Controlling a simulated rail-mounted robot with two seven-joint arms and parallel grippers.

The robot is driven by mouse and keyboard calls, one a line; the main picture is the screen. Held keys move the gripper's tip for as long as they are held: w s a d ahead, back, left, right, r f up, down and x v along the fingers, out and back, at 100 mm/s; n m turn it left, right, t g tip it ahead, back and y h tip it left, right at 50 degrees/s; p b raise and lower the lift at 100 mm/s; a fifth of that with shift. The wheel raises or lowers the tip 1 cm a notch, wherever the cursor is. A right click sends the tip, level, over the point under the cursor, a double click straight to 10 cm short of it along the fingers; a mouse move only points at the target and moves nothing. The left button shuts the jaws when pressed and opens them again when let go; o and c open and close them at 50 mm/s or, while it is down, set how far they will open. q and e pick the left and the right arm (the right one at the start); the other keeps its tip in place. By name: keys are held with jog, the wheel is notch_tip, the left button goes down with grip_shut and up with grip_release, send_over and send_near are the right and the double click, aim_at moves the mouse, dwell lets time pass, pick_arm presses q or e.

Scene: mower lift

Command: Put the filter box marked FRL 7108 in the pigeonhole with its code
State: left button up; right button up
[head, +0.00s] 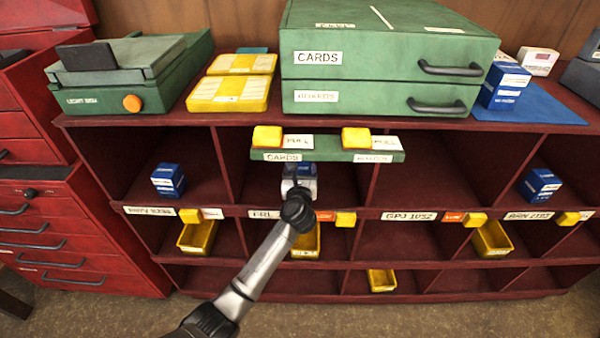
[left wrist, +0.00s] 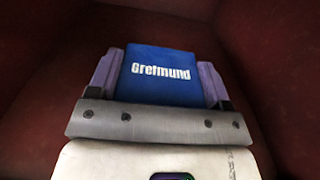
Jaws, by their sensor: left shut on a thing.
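My left gripper (head: 299,182) reaches into the second upper pigeonhole from the left. It is shut on a blue filter box (left wrist: 160,70), whose visible face reads "Gretmund". The box also shows at the gripper in the head view (head: 300,168). Its code cannot be read. The shelf label under this pigeonhole (head: 264,214) begins "FRL"; my arm hides the rest. Dark red walls surround the box in the wrist view. Whether the box touches the floor of the hole cannot be told. My right gripper is not in view.
A green "CARDS" shelf piece (head: 326,148) with yellow tabs hangs across the top of this pigeonhole. Other blue boxes stand in the far-left hole (head: 168,181) and a right hole (head: 540,186). Yellow bins (head: 197,237) sit in the row below. The "GPJ 1052" hole looks empty.

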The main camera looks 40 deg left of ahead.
pick_arm(q)
jog(key=shift+w, duration=0.1)
jog(key=shift+f, duration=0.15)
jog(key=o, duration=1.2)
